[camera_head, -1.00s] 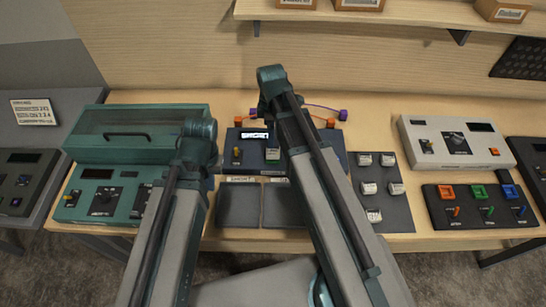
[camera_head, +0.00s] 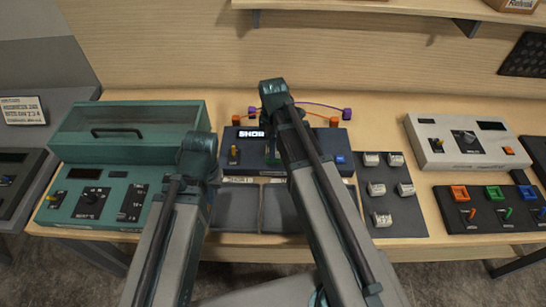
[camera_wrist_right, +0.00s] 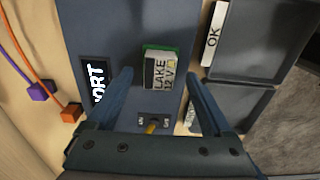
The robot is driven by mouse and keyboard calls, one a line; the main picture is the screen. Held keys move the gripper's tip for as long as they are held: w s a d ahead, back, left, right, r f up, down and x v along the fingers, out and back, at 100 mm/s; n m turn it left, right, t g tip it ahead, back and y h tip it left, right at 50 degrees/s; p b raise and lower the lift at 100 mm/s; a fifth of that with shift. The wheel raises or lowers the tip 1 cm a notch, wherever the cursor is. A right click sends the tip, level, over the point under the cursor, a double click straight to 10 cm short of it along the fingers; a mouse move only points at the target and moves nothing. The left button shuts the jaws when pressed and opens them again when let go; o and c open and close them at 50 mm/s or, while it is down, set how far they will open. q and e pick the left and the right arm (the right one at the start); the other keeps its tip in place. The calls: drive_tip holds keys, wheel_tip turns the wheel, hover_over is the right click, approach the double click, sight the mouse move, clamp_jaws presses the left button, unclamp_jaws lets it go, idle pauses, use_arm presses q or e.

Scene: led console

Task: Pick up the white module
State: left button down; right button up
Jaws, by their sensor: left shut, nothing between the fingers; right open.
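A small module (camera_wrist_right: 160,73) with a white labelled top and a green base sits on the dark blue console (camera_wrist_right: 100,28) in the right wrist view. My right gripper (camera_wrist_right: 159,78) is open, with one finger on each side of the module's near end. I cannot tell whether the fingers touch it. In the head view my right arm hides most of this module. Several white modules (camera_head: 405,189) stand on a dark mat (camera_head: 400,222) right of the console. My left gripper (camera_head: 212,182) is shut and empty, near the console's left edge, partly hidden by its arm.
The console display (camera_head: 252,134) shows part of a word like SHORT. A yellow-tipped switch (camera_wrist_right: 151,127) is close to my right gripper. Orange and purple plugs (camera_head: 347,113) with wires are behind. A teal unit (camera_head: 95,205) stands left; a white unit (camera_head: 465,145) stands right.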

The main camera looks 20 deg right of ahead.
use_arm(q)
wheel_tip(320, 180, down, 3)
drive_tip(key=shift+r+b, duration=0.1)
drive_tip(key=shift+b, duration=0.8)
use_arm(e)
wheel_tip(320, 180, down, 3)
drive_tip(key=shift+r, duration=0.1)
use_arm(q)
drive_tip(key=shift+r, duration=0.1)
use_arm(e)
clamp_jaws()
drive_tip(key=shift+r, duration=0.15)
